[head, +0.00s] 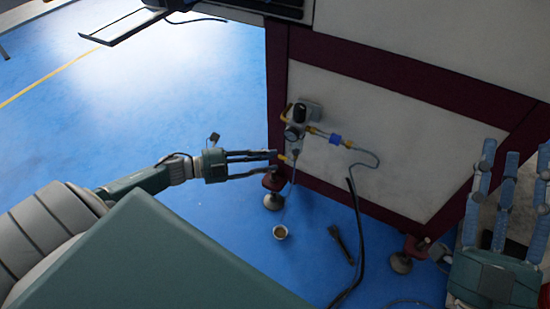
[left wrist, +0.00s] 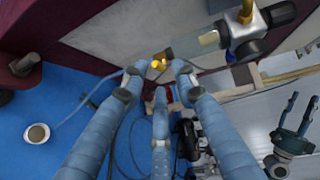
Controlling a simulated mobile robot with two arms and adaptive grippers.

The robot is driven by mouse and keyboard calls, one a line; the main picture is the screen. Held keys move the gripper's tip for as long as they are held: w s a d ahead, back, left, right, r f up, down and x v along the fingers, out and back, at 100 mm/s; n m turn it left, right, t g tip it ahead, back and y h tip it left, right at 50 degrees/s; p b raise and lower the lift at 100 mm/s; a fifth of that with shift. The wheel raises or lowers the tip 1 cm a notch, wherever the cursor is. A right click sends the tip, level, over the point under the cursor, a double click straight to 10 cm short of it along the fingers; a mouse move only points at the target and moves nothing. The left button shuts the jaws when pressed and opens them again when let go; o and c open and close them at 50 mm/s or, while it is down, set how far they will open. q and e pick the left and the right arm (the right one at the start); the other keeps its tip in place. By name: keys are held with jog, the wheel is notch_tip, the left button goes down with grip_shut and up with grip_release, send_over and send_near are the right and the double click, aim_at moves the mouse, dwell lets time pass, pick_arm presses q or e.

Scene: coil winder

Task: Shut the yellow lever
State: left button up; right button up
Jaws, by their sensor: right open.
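The yellow lever (head: 283,157) is a small yellow piece low on the air regulator unit (head: 297,125), on the side of the machine cabinet. In the left wrist view, the yellow lever (left wrist: 158,64) shows just beyond and between the two upper fingertips. My left gripper (head: 275,159) has its fingers stretched out and apart at the lever. Whether they touch it I cannot tell. The left gripper's fingers (left wrist: 158,80) look empty in the left wrist view. My right gripper (head: 513,165) is open and empty at the right, in front of the cabinet, away from the lever.
The regulator carries a gauge (head: 291,134), a black knob (head: 300,112) and a blue fitting (head: 335,140) with a hose. A dark cable (head: 355,220) hangs down the cabinet. A small cup (head: 280,232) and a dark tool (head: 340,243) are on the blue floor.

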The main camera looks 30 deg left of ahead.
pick_arm(q)
jog(key=v, duration=0.9)
jog(key=shift+r, duration=0.1)
